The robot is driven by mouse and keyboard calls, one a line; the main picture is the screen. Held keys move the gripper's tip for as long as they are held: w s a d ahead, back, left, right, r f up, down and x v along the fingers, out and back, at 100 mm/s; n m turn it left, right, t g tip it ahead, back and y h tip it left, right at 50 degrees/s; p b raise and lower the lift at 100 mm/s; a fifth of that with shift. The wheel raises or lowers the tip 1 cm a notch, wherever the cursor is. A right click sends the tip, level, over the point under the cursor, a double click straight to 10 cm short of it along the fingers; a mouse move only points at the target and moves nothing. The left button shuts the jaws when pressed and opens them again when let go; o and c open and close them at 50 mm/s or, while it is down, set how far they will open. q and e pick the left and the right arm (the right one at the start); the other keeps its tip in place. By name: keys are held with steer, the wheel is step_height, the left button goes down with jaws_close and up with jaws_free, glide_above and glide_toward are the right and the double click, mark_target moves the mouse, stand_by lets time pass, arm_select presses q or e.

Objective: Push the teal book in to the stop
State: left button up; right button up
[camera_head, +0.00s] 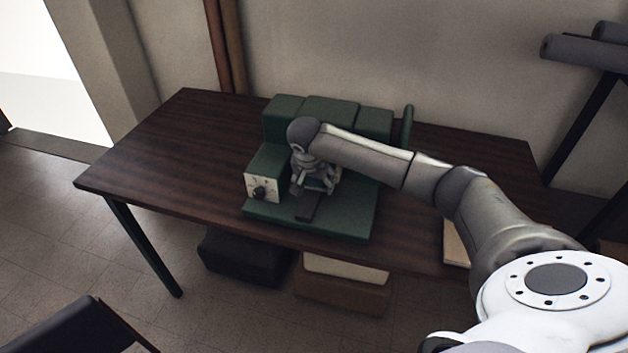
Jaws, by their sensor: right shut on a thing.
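A dark green machine (358,220) stands on the table, with a flat bed at its front and a taller block at its back. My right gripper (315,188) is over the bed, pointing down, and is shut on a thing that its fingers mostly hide. A dark brownish flat piece (308,207) lies on the bed just in front of the fingers. I cannot make out a distinct teal book; at this size I cannot tell whether the held thing is it. The stop is hidden behind the gripper and arm. My left gripper is out of view.
A pale panel with a dark knob (259,188) is on the machine's left side, and a green upright lever (407,127) on its right. The dark wooden table (170,150) is clear to the left. A pale flat thing (456,245) lies at right. Boxes (343,290) stand below.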

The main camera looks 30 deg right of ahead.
steer(key=shift+w+d+r, duration=0.2)
steer(key=shift+d+r, duration=0.05)
steer(key=shift+d, duration=0.1)
steer(key=o, duration=0.9)
steer(key=shift+d, duration=0.1)
steer(key=shift+c, duration=0.2)
steer(key=o, duration=0.3)
steer(key=shift+d+f, duration=0.1)
steer(key=shift+f, duration=0.1)
steer(key=shift+o, duration=0.2)
steer(key=shift+a+r, duration=0.15)
steer(key=shift+a, duration=0.1)
steer(key=v, duration=1.1)
steer(key=shift+s+r, duration=0.2)
steer(key=shift+r, duration=0.1)
steer(key=shift+a, duration=0.1)
